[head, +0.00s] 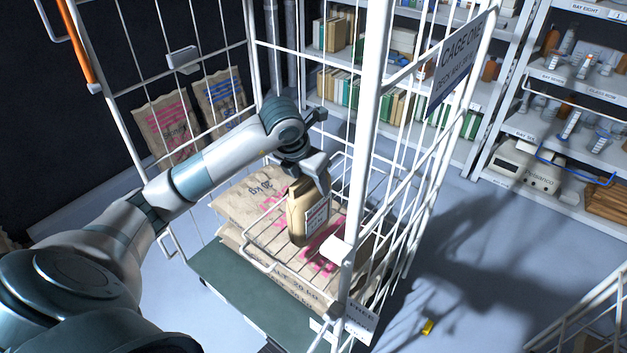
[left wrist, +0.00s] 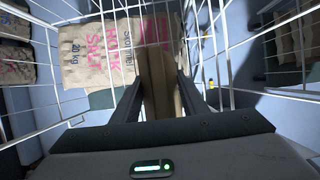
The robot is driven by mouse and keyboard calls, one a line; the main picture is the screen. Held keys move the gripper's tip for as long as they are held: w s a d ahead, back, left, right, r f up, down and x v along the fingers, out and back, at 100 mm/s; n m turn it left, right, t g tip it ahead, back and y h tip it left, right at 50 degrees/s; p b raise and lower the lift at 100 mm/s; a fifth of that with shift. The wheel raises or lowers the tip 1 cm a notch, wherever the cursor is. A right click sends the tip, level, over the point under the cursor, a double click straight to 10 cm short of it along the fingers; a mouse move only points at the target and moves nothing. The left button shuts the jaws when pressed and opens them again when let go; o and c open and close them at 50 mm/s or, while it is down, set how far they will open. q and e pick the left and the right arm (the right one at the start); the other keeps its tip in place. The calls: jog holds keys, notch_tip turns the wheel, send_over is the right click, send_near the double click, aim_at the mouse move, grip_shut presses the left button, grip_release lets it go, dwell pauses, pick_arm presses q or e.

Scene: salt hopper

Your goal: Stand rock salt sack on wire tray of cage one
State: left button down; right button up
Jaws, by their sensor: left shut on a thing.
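My left gripper (head: 310,172) reaches into the white wire cage with the "CAGE ONE" sign (head: 462,52). It is shut on the top of a small brown paper sack with a white label (head: 306,212). The sack hangs roughly upright over the wire tray (head: 268,267); I cannot tell whether its base touches the wires. In the left wrist view, the sack (left wrist: 158,80) sits between the two fingers (left wrist: 160,98). The tray is bare apart from the sack, as far as I see. My right gripper is not in view.
Large printed salt sacks (head: 245,205) lie stacked under the tray on the green cage base (head: 225,290). A white cage post (head: 367,150) stands just right of the tray. Two more sacks (head: 167,125) lean behind the cage. Shelves (head: 460,150) stand at the back right.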

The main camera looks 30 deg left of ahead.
aim_at(304, 177)
pick_arm(q)
jog(key=shift+f+p, duration=0.8)
jog(key=shift+f, duration=1)
jog(key=c, duration=1.1)
grip_release()
jog(key=shift+s+f, duration=0.1)
jog(key=shift+f, duration=0.05)
jog(key=shift+v, duration=0.85)
jog(key=b+v, duration=0.3)
jog(key=v, duration=0.6)
jog(key=shift+s+r, duration=0.25)
jog(key=shift+r, duration=0.45)
